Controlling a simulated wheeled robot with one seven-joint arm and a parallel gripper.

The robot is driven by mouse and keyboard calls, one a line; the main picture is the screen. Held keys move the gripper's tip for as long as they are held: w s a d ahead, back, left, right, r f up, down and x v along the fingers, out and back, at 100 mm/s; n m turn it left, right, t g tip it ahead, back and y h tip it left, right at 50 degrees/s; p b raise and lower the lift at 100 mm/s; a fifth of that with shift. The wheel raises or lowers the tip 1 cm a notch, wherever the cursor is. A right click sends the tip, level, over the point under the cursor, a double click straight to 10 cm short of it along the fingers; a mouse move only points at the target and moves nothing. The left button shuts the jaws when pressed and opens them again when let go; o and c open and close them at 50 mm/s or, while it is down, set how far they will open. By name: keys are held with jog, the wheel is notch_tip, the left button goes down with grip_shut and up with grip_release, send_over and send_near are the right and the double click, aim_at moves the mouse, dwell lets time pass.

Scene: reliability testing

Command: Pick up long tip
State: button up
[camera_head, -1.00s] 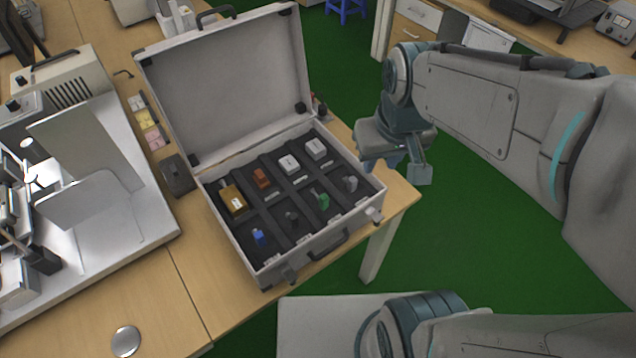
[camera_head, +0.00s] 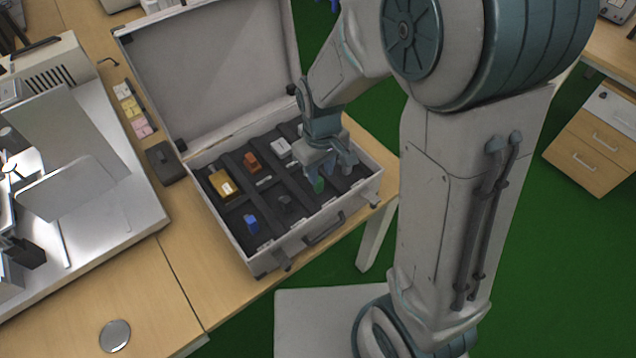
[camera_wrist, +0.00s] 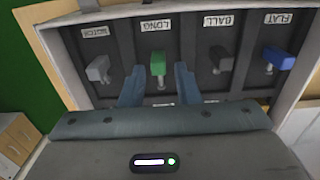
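The long tip (camera_wrist: 157,63) is a green block with a pale metal shank, in the compartment labelled LONG. It also shows in the head view (camera_head: 318,185), partly covered by my gripper (camera_head: 332,165). In the wrist view my gripper (camera_wrist: 160,70) is open, with one blue-grey finger on each side of the green tip. I cannot tell whether the fingers are down at its height or still above it. The open grey case (camera_head: 238,246) with a black divided insert holds the tip.
Beside it sit a grey tip (camera_wrist: 98,68), a dark ball tip (camera_wrist: 221,59) and a blue flat tip (camera_wrist: 278,59). A yellow-brown block (camera_head: 221,185), an orange block (camera_head: 251,162) and a white block (camera_head: 281,148) fill the far row. The raised lid (camera_head: 212,70) stands behind.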

aim_at(319, 180)
jog(key=shift+w+a+f+p, duration=0.1)
jog(key=shift+w+f+p, duration=0.15)
jog(key=shift+f, duration=1.05)
jog(key=shift+w+a+f+p, duration=0.1)
jog(key=shift+w+f, duration=0.15)
jog(key=shift+f, duration=1.7)
grip_shut()
